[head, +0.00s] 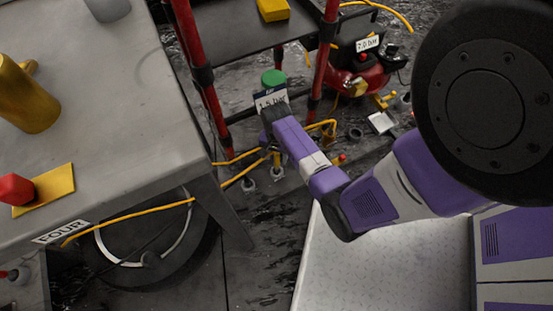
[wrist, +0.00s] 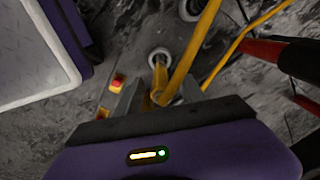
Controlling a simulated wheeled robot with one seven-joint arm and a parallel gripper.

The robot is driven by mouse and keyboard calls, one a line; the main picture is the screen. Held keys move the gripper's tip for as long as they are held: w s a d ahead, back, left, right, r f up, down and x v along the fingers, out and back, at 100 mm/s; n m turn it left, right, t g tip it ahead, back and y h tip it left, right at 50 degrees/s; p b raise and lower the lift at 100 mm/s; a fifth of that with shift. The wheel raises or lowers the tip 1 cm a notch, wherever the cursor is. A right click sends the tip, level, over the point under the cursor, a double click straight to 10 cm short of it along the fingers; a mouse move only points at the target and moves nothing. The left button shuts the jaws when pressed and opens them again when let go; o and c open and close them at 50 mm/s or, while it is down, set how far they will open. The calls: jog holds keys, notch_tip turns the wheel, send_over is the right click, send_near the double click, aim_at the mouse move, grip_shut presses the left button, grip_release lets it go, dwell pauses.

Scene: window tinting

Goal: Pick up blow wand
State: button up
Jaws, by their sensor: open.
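A slim yellow upright piece, which looks like the blow wand (wrist: 159,84), shows between my fingers in the wrist view. Its far end meets a pale round fitting (wrist: 159,56) near the floor. In the head view, a short yellow part of it (head: 277,159) shows just below my gripper. My gripper (wrist: 162,92) is open, with one grey finger on each side of the yellow piece; I cannot tell whether either touches it. In the head view, my wrist hides the upper part of the wand and my fingertips are hard to make out.
Yellow hose (head: 150,208) runs past a grey table (head: 110,160) at left. A red-legged rack (head: 196,75) stands behind my gripper, near a green-topped gauge (head: 273,78). A red compressor (head: 360,75) is at the back right. A red button (wrist: 117,83) sits left of my fingers.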

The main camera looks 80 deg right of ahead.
aim_at(277, 164)
notch_tip(277, 164, down, 2)
jog(key=shift+f+b, duration=0.25)
jog(key=shift+b, duration=0.1)
jog(key=shift+c, duration=0.5)
grip_shut()
jog(key=shift+r, duration=0.1)
